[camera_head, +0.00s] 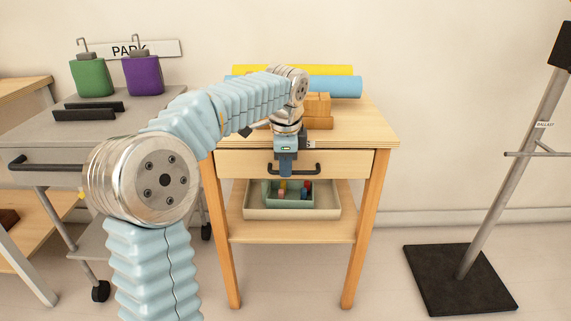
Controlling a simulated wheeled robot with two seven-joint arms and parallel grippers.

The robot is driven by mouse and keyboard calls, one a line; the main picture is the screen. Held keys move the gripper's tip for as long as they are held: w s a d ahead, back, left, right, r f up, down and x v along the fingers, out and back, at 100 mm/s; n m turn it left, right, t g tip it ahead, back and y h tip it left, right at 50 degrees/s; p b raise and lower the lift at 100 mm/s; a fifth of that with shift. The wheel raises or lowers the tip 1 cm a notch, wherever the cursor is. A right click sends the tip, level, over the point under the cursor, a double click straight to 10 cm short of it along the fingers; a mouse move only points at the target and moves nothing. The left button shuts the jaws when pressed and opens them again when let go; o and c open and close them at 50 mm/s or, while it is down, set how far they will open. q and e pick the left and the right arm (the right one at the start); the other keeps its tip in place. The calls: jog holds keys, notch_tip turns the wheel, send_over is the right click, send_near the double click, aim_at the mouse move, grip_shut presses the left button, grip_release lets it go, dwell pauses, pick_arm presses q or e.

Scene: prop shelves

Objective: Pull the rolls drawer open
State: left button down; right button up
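The wooden table has a drawer (345,163) under its top, and its front looks flush with the frame. I take it for the rolls drawer; a label above it is mostly hidden by my arm. A black bar handle (309,169) runs across the drawer front. My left gripper (286,172) points down at the left-middle part of the handle and covers part of it. Its fingers are small and overlap the handle, so I cannot tell whether they are open or shut on it. My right gripper is not in view.
Blue (345,87) and yellow (335,70) rolls and wooden blocks (317,113) lie on the tabletop. A tray (328,207) sits on the lower shelf. A grey cart (45,135) stands left, a black-based stand (460,280) right. Floor before the table is clear.

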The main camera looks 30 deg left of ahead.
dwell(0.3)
pick_arm(q)
jog(key=s+d+b, duration=0.2)
jog(key=s+d, duration=0.4)
jog(key=s, duration=0.3)
jog(key=s+d+b, duration=0.2)
jog(key=s+d, duration=0.4)
jog(key=s, duration=0.4)
jog(key=shift+s, duration=0.25)
jog(key=c, duration=1.2)
grip_release()
jog(key=shift+o, duration=0.2)
jog(key=shift+r, duration=0.1)
notch_tip(320, 180, up, 13)
jog(key=s+d+p, duration=0.1)
jog(key=s+p, duration=0.1)
jog(key=p, duration=0.1)
jog(key=shift+d+r, duration=0.15)
jog(key=shift+r, duration=0.05)
